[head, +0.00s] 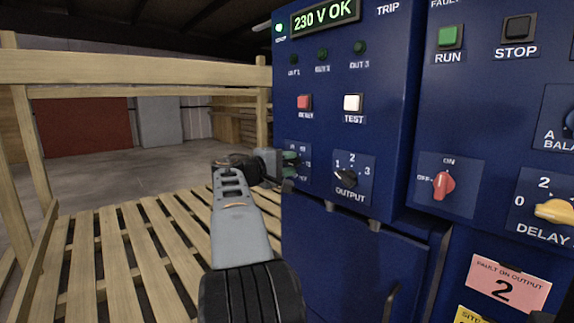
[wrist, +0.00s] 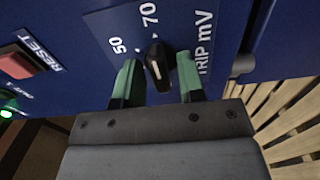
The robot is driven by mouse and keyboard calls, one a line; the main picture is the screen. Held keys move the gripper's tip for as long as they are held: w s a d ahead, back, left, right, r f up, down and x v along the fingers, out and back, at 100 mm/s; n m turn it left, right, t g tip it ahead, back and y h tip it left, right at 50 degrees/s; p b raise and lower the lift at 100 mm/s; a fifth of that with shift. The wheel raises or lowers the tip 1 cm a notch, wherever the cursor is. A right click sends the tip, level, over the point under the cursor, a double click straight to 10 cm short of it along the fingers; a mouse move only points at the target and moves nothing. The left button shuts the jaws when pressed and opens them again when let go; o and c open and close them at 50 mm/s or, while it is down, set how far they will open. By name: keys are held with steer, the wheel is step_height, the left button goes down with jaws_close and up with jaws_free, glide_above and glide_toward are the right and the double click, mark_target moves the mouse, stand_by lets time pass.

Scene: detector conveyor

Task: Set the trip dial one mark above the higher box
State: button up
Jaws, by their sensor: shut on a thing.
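The trip dial is a small black knob (wrist: 157,62) with a pale pointer line, on a plate marked TRIP mV. In the wrist view, the numbers 50 and 70 show beside it; other marks are hidden, and I cannot tell exactly which mark it points at. My gripper (wrist: 160,78) has its green fingers on either side of the knob, shut on it. In the head view my gripper (head: 290,165) is at the left edge of the blue panel and covers most of the dial. No boxes are visible.
The blue cabinet (head: 345,240) holds a display (head: 325,15) reading 230 V OK, a red RESET button (head: 304,102), a white TEST button (head: 352,102) and the OUTPUT dial (head: 347,177) close to my gripper. A slatted wooden pallet (head: 110,255) lies at left.

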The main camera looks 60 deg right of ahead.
steer(key=o, duration=0.6)
steer(key=shift+c, duration=0.2)
steer(key=shift+w, duration=0.1)
steer(key=p+v, duration=0.2)
steer(key=v, duration=1.2)
steer(key=shift+r, duration=0.1)
steer(key=shift+r+p, duration=0.1)
steer(key=shift+p, duration=0.35)
steer(key=s+a+r+n+t+y+p, duration=0.2)
steer(key=a+t+y+p, duration=0.2)
steer(key=a+y+p, duration=0.4)
steer(key=s+a+r+n+t+y+p, duration=0.2)
steer(key=a+t+y+p, duration=0.3)
steer(key=a+p, duration=1.8)
steer(key=s+y+p, duration=0.1)
steer(key=y+p, duration=0.1)
steer(key=y, duration=0.2)
steer(key=shift+s+r+p, duration=0.15)
steer(key=shift+r+p, duration=0.2)
steer(key=shift+p, duration=0.05)
